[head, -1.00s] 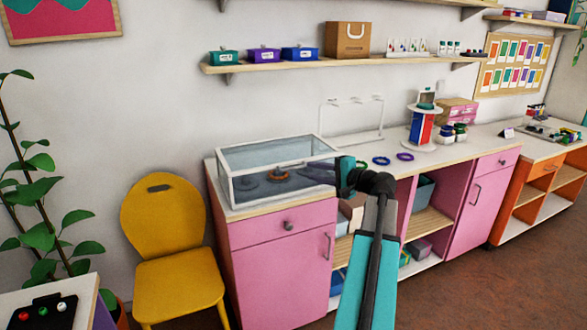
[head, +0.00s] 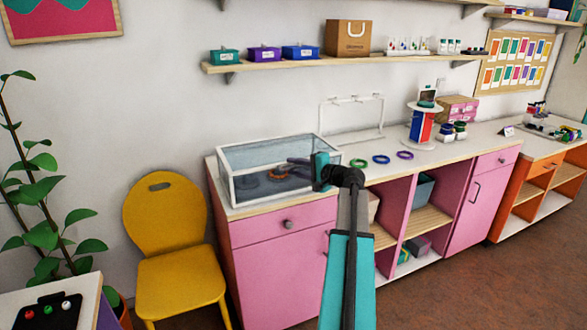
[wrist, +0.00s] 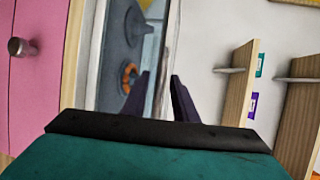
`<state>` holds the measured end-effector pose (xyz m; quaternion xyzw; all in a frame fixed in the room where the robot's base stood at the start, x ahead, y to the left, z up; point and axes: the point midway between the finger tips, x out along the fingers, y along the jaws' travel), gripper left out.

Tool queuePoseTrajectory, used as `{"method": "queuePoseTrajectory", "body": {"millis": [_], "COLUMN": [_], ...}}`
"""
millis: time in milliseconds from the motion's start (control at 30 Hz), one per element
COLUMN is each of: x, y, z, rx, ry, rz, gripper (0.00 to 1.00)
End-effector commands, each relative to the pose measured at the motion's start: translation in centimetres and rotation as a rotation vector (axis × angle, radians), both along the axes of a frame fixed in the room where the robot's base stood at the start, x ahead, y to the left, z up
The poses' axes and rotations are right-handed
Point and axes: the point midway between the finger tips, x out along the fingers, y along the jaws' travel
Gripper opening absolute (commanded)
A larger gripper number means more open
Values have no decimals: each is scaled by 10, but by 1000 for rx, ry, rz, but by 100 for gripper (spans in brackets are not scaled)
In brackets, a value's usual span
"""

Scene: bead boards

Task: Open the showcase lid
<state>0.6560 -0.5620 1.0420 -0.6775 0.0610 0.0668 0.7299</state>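The showcase (head: 231,188) is a low glass box with a white frame on the left end of the pink counter. Its glass lid (head: 262,152) lies flat and looks closed. Dark discs and an orange ring (head: 278,172) show inside; the ring also shows in the wrist view (wrist: 130,76). My gripper (head: 298,167) is at the right part of the showcase, its dark fingers pointing left. In the wrist view my gripper (wrist: 159,82) has its fingers apart, with a pale frame edge seen between them. I cannot tell whether they touch it.
Green, blue and purple rings (head: 381,159) lie on the counter to the right, near a white rack (head: 352,98) and a round display stand (head: 424,107). A yellow chair (head: 165,230) stands left of the counter. A shelf (head: 270,67) with boxes hangs above.

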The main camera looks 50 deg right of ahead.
Motion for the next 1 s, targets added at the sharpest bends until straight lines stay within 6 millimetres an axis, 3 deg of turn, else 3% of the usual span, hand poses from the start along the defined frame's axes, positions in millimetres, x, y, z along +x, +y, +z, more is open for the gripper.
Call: {"method": "queuePoseTrajectory", "body": {"millis": [133, 300, 500, 533, 633, 1000], "x": [0, 0, 0, -4, 0, 4], "y": [0, 0, -1, 22, 5, 4], "z": [0, 0, -1, -1, -1, 6], "rx": [0, 0, 0, -1, 0, 10], "ry": [0, -1, 1, 1, 4, 26], "rz": [0, -1, -1, 1, 2, 8], "gripper": [24, 0, 0, 0, 0, 0]}}
